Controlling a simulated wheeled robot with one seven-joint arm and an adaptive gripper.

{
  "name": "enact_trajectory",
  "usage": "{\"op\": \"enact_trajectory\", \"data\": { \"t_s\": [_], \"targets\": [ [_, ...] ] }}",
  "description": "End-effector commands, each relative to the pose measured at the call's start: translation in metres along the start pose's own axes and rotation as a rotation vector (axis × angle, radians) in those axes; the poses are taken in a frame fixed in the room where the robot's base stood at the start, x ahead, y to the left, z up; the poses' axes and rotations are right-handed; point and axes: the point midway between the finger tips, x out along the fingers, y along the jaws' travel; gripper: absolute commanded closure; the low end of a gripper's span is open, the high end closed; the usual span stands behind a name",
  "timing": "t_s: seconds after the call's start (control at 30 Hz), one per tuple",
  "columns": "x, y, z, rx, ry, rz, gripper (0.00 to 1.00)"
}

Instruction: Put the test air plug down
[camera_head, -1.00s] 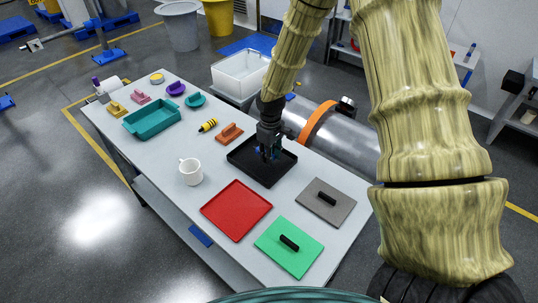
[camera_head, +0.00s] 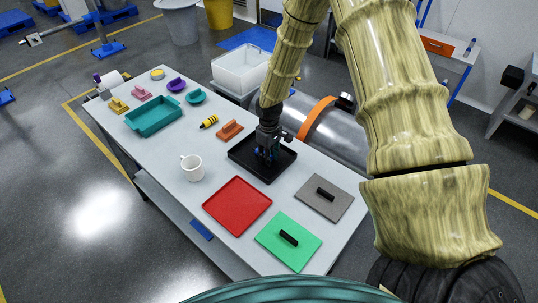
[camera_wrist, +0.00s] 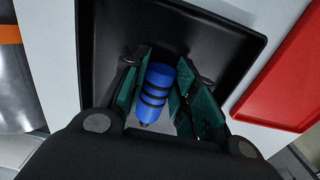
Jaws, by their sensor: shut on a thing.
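The blue test air plug (camera_wrist: 158,88) with black bands sits between the two green-padded fingers of my gripper (camera_wrist: 158,95) in the wrist view. My gripper (camera_head: 268,155) is shut on it and points down inside the outline of the black tray (camera_head: 250,166). The tray's dark floor (camera_wrist: 215,38) lies behind the plug in the wrist view. In the head view the plug is mostly hidden by the fingers. I cannot tell whether the plug touches the tray floor.
A red tray (camera_head: 237,205), a green lidded plate (camera_head: 275,252) and a grey one (camera_head: 335,204) lie nearby. A white mug (camera_head: 192,168), an orange block (camera_head: 229,131) and a yellow-black plug (camera_head: 209,122) stand left. A steel cylinder (camera_head: 345,140) is behind the table.

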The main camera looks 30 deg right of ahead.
Motion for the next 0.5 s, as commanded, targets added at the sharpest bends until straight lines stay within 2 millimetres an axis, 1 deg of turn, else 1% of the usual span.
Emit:
{"op": "enact_trajectory", "data": {
  "t_s": [0.13, 0.17, 0.23, 0.27, 0.5],
  "targets": [
    [0.0032, 0.0, 0.0001, 0.0, 0.0, 0.0, 0.96],
    [0.0022, 0.0, 0.0001, 0.0, 0.0, 0.0, 0.67],
    [0.0021, 0.0, 0.0001, 0.0, 0.0, 0.0, 0.54],
    [0.0021, 0.0, 0.0001, 0.0, 0.0, 0.0, 0.5],
    [0.002, 0.0, 0.0001, 0.0, 0.0, 0.0, 0.5]
  ]
}}
